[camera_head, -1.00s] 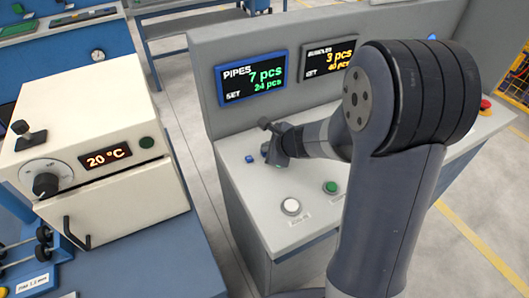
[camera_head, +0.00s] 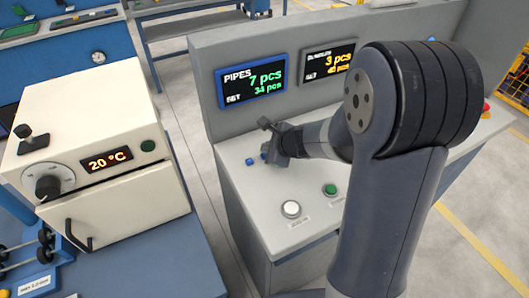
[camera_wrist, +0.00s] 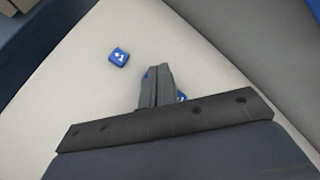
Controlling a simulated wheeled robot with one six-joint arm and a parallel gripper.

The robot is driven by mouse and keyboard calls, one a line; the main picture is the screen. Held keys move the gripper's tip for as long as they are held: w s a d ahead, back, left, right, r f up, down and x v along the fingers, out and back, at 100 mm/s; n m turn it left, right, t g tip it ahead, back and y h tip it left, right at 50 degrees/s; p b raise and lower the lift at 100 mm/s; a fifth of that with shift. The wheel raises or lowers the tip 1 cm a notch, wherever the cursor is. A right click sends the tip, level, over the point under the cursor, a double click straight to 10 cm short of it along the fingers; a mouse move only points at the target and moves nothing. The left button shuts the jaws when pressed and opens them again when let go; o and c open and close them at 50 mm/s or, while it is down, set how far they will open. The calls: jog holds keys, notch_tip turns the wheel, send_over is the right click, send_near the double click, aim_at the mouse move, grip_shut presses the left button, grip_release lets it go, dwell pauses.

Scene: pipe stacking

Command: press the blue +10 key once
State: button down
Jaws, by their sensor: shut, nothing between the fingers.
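A small blue key (camera_wrist: 118,57) with a white legend like "+1" lies clear on the light panel in the wrist view. It also shows in the head view (camera_head: 249,161). A second blue key (camera_wrist: 182,97) is mostly hidden behind my gripper's fingers; its legend is not readable, and its place beside the first fits the +10 key. My gripper (camera_wrist: 156,72) is shut and empty, its fingertips over or beside this second key. I cannot tell whether they touch it. The pipes display (camera_head: 252,80) reads 7 pcs, set 34 pcs.
A bundles display (camera_head: 327,60) stands right of the pipes display. A white button (camera_head: 291,209) and a green button (camera_head: 330,189) sit nearer on the panel. A red button (camera_head: 486,109) is far right. A cream oven (camera_head: 95,150) stands left.

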jog(key=shift+r, duration=0.15)
notch_tip(320, 180, up, 5)
jog(key=p, duration=0.4)
jog(key=shift+f, duration=0.2)
dwell(0.7)
jog(key=shift+f+b, duration=0.65)
jog(key=shift+f, duration=0.15)
jog(key=shift+r+p, duration=0.65)
jog(key=shift+p, duration=0.55)
notch_tip(320, 180, up, 4)
jog(key=p, duration=0.3)
jog(key=shift+r+p, duration=0.25)
jog(key=shift+p, duration=0.15)
jog(key=shift+f, duration=0.15)
